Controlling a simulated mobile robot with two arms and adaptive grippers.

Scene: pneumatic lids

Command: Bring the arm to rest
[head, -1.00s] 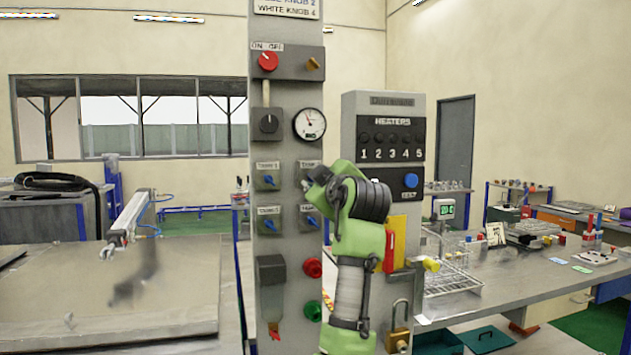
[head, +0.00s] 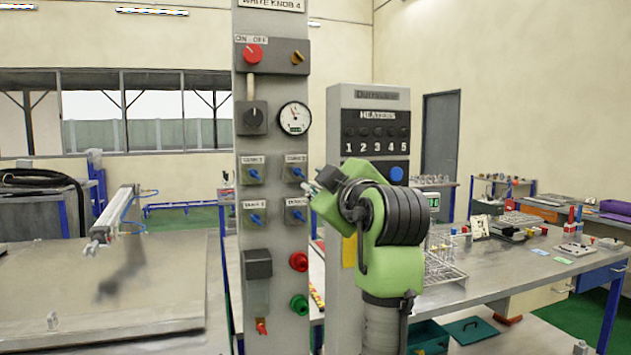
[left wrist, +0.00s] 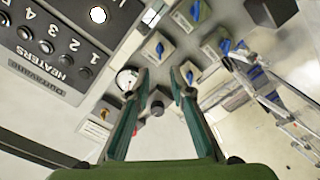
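My left gripper (head: 313,186) is at the end of a green arm in front of the right edge of the grey control column (head: 268,185). It points left toward the column, and the wrist partly hides it. In the left wrist view the gripper (left wrist: 161,75) shows two teal fingers spread apart with nothing between them. Beyond the fingers are the black knob (left wrist: 157,104), the round gauge (left wrist: 126,80) and several blue knobs (left wrist: 160,48). The fingers look clear of the panel. My right gripper is not in view.
The heaters box (head: 377,128) with a blue button (head: 396,174) stands behind my arm. A workbench (head: 520,268) with a wire rack (head: 445,262) and small items is at right. A metal table (head: 150,300) carries a pneumatic cylinder (head: 113,216) at left.

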